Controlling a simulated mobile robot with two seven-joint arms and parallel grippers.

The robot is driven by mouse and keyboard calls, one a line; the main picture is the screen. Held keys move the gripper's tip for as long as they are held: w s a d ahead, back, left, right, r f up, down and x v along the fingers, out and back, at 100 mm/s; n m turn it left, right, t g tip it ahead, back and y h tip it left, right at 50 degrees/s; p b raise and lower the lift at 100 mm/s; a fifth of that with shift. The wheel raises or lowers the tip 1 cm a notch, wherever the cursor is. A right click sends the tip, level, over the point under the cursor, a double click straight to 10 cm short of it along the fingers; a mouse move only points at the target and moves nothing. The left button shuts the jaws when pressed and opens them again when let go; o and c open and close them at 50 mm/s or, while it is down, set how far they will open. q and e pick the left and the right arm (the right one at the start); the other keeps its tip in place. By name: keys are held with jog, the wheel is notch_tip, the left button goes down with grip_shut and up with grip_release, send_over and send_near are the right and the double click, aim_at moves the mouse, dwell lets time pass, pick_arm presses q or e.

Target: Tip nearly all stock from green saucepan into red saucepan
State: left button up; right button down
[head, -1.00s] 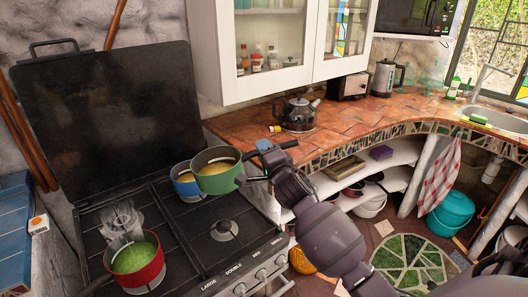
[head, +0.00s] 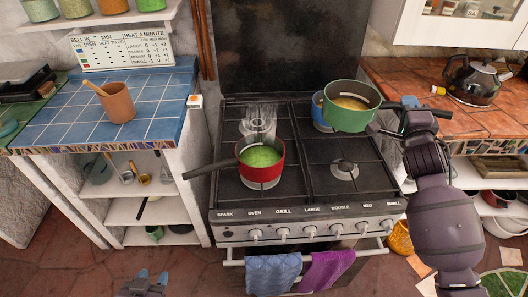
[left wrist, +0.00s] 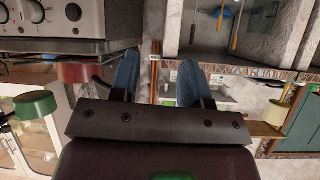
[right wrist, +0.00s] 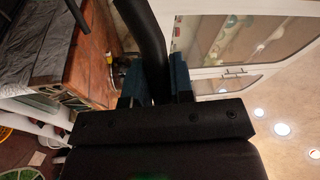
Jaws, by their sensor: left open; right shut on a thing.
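The green saucepan (head: 350,118) holds yellowish stock and looks level, raised over the back right of the stove. My right gripper (head: 410,104) is shut on its dark handle, which also shows between the jaws in the right wrist view (right wrist: 152,40). The red saucepan (head: 262,168) sits upright on the front left burner, apart from the green one. It has green contents, and its dark handle points left. My left gripper (head: 150,280) is open and empty, low in front of the stove; its spread blue fingers show in the left wrist view (left wrist: 160,80).
A blue pan (head: 319,110) stands behind the green saucepan, partly hidden. A clear glass vessel (head: 258,120) stands behind the red saucepan. The front right burner (head: 344,168) is bare. Towels (head: 272,274) hang on the oven rail. A kettle (head: 472,82) is on the right counter.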

aim_at(336, 127)
jog(key=shift+y, duration=0.5)
jog(key=a+f+b, duration=0.2)
jog(key=a, duration=0.2)
jog(key=w+a+f+b, duration=0.1)
jog(key=a+f+b, duration=0.1)
jog(key=a+f, duration=0.1)
jog(key=w+a+f+b, duration=0.1)
jog(key=a+f+b, duration=0.1)
jog(key=a, duration=0.3)
jog(key=shift+a+f+b, duration=0.25)
jog(key=shift+f+b, duration=0.05)
jog(key=shift+f, duration=0.1)
jog(key=a, duration=0.2)
jog(key=a+f+b, duration=0.1)
jog(key=shift+a+b, duration=0.3)
jog(key=shift+a, duration=0.05)
jog(key=shift+a+r+h, duration=0.2)
jog(key=shift+h, duration=0.2)
jog(key=shift+s+r, duration=0.1)
jog(key=shift+r, duration=0.15)
jog(key=shift+d+m+h, duration=0.2)
jog(key=shift+m+h, duration=0.1)
pick_arm(q)
notch_tip(336, 127, down, 8)
jog(key=shift+d, duration=0.25)
jog(key=shift+f+g, duration=0.25)
jog(key=shift+g, duration=0.05)
